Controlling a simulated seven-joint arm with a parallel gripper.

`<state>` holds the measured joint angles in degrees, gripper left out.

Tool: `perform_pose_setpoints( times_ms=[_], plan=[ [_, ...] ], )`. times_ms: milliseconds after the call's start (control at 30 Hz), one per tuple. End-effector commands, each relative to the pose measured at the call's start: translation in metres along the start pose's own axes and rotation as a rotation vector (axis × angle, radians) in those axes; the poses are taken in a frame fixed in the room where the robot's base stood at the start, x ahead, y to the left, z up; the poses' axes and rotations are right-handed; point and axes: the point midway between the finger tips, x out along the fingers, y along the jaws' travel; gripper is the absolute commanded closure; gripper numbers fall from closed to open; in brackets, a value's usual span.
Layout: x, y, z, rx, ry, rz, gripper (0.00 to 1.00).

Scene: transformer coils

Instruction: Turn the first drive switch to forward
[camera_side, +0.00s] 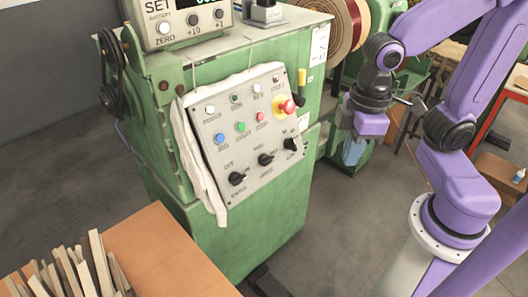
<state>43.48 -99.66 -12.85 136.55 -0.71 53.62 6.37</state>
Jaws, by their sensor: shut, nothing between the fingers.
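A grey control panel (250,135) sits on the slanted front of a green machine. Three black rotary switches run along its lower part: a left one (237,178), a middle one (265,159) and a right one (290,144). Their labels are too small to read surely, so I cannot tell which is the first drive switch or its exact setting. My gripper (366,134) is to the right of the panel, apart from it, pointing down. It is shut and holds nothing; its fingertips are hard to make out.
A red emergency button (287,105) sticks out at the panel's upper right, with coloured push buttons beside it. A pale cloth (198,160) hangs along the panel's left edge. A counter box (190,20) stands on top. An orange table (165,255) with wooden sticks is lower left.

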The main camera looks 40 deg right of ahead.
Motion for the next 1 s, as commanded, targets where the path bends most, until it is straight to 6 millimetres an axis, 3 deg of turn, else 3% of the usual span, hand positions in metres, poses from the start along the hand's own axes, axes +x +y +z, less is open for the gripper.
perform_pose_setpoints(
  times_ms=[300, 600, 800, 1000],
  plan=[
    [-0.014, 0.047, -0.082, 0.356, 0.027, 0.028, 1.0],
    [-0.023, 0.1, -0.142, 0.684, 0.053, 0.055, 1.0],
    [-0.027, 0.125, -0.163, 0.83, 0.066, 0.067, 1.0],
    [-0.025, 0.134, -0.168, 0.876, 0.069, 0.071, 1.0]
  ],
)
